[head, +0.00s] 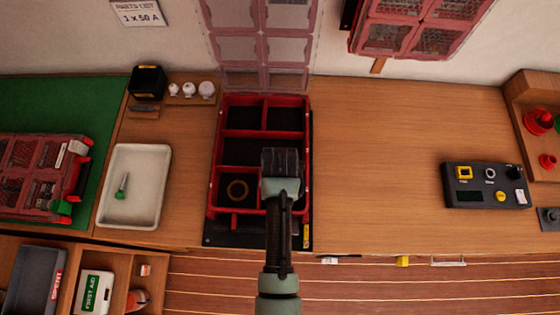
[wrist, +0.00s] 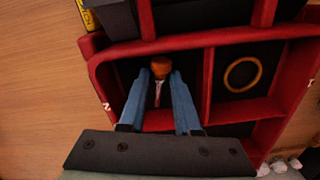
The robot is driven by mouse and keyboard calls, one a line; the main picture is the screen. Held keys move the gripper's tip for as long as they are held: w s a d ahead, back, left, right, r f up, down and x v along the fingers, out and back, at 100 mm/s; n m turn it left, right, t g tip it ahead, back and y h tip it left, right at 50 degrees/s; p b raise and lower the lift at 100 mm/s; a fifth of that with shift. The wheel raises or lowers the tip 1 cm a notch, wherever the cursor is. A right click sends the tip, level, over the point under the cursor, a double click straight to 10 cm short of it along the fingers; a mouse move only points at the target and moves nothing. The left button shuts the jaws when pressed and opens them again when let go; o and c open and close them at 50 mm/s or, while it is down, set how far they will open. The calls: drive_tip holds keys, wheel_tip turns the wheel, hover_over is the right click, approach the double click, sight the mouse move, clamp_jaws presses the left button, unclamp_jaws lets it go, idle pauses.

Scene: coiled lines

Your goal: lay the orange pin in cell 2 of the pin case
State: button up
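The red pin case (head: 216,165) stands open, its clear lid raised behind it. In the wrist view, the case (wrist: 208,85) shows walled dark cells. The orange pin (wrist: 160,68), an orange head with a thin pale shaft, appears to lie in a corner cell; the cell's number is not legible. My gripper (wrist: 160,80) reaches into this cell with its two blue fingers apart, one on each side of the pin. Gaps show beside the shaft; contact at the head is unclear. In the head view, my gripper covers this cell and hides the pin.
A ring (head: 237,190) lies in the adjacent cell. A white tray (head: 134,190) with a green-handled item is at left. A dark control box (head: 486,186) is at right. The bench (head: 390,150) between case and box is clear.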

drive_tip(key=shift+o, duration=1.1)
wheel_tip(320, 180, up, 12)
drive_tip(key=w+r+t, duration=0.9)
drive_tip(key=w+r, duration=0.6)
drive_tip(key=r, duration=0.2)
drive_tip(key=w+r+n+t, duration=0.1)
drive_tip(key=w+r+t, duration=0.15)
drive_tip(key=r, duration=0.55)
drive_tip(key=w+r+t, duration=0.2)
drive_tip(key=r+t, duration=0.2)
drive_tip(key=r, duration=0.5)
drive_tip(key=s+r+t, duration=0.4)
drive_tip(key=r, duration=0.6)
drive_tip(key=s+r+n+t, duration=0.1)
drive_tip(key=s+r+t, duration=0.3)
drive_tip(key=r, duration=0.6)
drive_tip(key=s+d+r+t, duration=0.1)
drive_tip(key=s+r+t, duration=0.3)
drive_tip(key=r, duration=0.6)
drive_tip(key=shift+s+n, duration=0.3)
drive_tip(key=shift+s, duration=0.7)
